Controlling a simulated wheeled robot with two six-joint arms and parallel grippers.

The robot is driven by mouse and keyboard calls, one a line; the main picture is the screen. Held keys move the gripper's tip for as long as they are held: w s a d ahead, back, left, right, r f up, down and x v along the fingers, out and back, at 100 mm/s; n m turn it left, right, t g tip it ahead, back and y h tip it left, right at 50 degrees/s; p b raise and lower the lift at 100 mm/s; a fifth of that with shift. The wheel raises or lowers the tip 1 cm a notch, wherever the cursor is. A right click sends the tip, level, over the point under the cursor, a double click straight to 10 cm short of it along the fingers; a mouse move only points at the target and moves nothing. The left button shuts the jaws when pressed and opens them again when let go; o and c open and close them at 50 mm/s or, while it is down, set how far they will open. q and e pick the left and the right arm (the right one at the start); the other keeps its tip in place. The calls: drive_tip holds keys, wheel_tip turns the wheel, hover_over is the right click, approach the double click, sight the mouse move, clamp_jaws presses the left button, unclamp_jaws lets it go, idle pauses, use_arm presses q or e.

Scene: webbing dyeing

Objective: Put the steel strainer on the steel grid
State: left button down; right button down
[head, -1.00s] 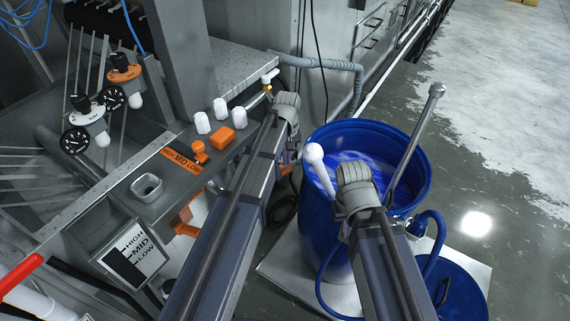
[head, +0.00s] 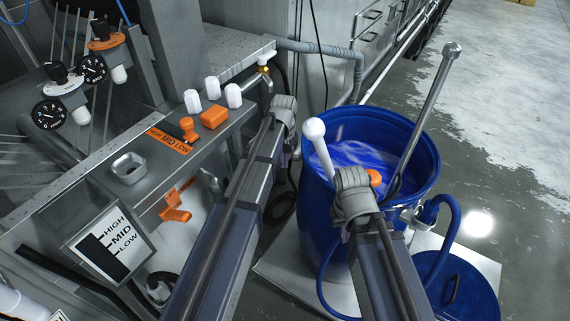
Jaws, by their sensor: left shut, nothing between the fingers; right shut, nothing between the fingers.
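I cannot make out the steel strainer or the steel grid for certain. A steel rod with a knobbed end (head: 433,98) leans out of a blue barrel (head: 415,205), its lower end hidden, so I cannot tell whether it belongs to the strainer. Both my arms reach in from the bottom. The left one ends at a grey joint beside the machine's edge; the right one ends in front of the barrel. The jaws of both grippers are hidden behind these arm parts.
A white ball-ended rod (head: 319,142) also stands in the barrel, which holds blue liquid (head: 355,153). A machine panel with white knobs (head: 213,87) and an orange button (head: 214,117) is at left. A blue lid (head: 462,290) lies at lower right. Wet floor is open at right.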

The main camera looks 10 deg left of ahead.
use_arm(q)
drive_tip(key=shift+w+a+r, duration=0.1)
drive_tip(key=shift+w+a, duration=0.2)
drive_tip(key=shift+w, duration=0.35)
drive_tip(key=shift+w+a+r, duration=0.1)
drive_tip(key=shift+w+a, duration=0.15)
drive_tip(key=shift+w, duration=0.35)
drive_tip(key=shift+a+f, duration=0.1)
